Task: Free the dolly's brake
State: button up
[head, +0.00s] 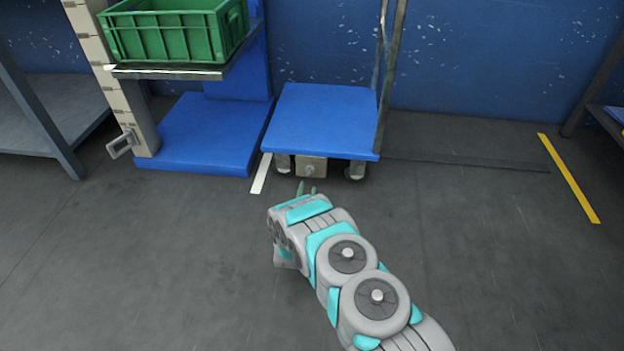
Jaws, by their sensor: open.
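The dolly (326,115) has a flat blue deck on small casters, with a metal upright frame at its right side. It stands near the blue wall, in the upper middle of the head view. A tan-grey box with a small round knob, perhaps the brake (311,168), sits under the deck's front edge between the casters. My gripper (307,188) is open just in front of and below this box. Its greenish fingertips point toward the box and look empty. I cannot tell whether they touch it. My wrist hides part of the floor before the dolly.
Left of the dolly stands a blue-based lift (205,130) with a scaled post and a shelf bearing a green crate (175,38). A grey table (45,115) is at far left. A yellow floor line (568,178) lies at right. The floor (480,270) is clear at front right.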

aim_at(310, 173)
jog(key=shift+w+d+b, duration=0.1)
jog(key=shift+w+b, duration=0.35)
jog(key=shift+w, duration=3.15)
grip_shut()
